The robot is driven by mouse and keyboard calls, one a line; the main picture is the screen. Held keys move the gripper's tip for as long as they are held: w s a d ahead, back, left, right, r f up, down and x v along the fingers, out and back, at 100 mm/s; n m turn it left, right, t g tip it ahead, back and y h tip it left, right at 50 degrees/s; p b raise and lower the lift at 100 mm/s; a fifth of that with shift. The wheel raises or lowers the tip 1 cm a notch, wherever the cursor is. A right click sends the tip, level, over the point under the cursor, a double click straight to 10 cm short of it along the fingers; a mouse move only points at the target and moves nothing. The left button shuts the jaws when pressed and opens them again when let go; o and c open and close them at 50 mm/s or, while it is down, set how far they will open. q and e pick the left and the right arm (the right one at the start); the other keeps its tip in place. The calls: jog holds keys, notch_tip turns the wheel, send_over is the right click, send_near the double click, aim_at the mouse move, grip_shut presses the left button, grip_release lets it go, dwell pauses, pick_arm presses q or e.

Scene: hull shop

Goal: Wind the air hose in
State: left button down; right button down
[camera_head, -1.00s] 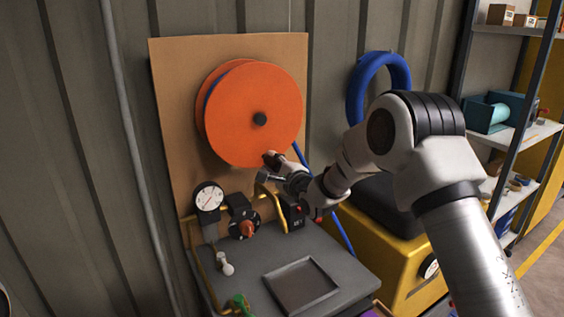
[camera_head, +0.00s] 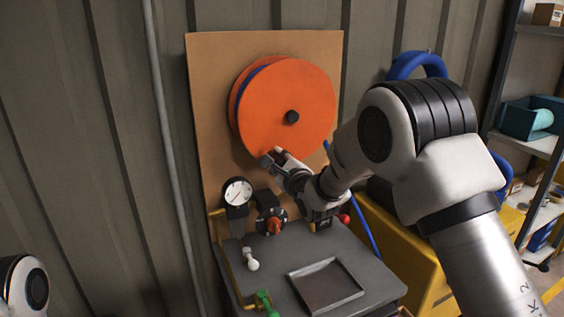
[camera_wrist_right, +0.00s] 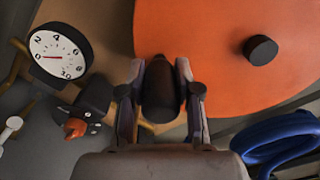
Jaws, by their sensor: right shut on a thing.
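The orange hose reel (camera_head: 290,90) is mounted on a brown board, with a dark hub (camera_head: 292,117) at its middle. Blue air hose shows at the reel's left rim, and a blue length (camera_head: 364,228) hangs down to the right behind my right arm. My right gripper (camera_head: 270,158) is at the reel's lower left edge. In the right wrist view the gripper (camera_wrist_right: 160,75) is shut on a dark handle (camera_wrist_right: 160,92) in front of the orange disc (camera_wrist_right: 215,25). The fingers partly hide the handle. My left gripper is out of view.
A pressure gauge (camera_head: 237,191) and a regulator with an orange knob (camera_head: 273,226) sit close below my gripper. A grey bench top with a shallow tray (camera_head: 326,286) lies below. A yellow machine (camera_head: 405,255) and shelves (camera_head: 545,145) stand at the right.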

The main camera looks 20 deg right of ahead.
jog(key=shift+a+r, duration=0.1)
jog(key=shift+a, duration=0.05)
jog(key=c, duration=0.8)
grip_release()
jog(key=shift+a, duration=0.2)
jog(key=s+d, duration=0.1)
jog(key=s, duration=1.1)
jog(key=shift+d, duration=0.35)
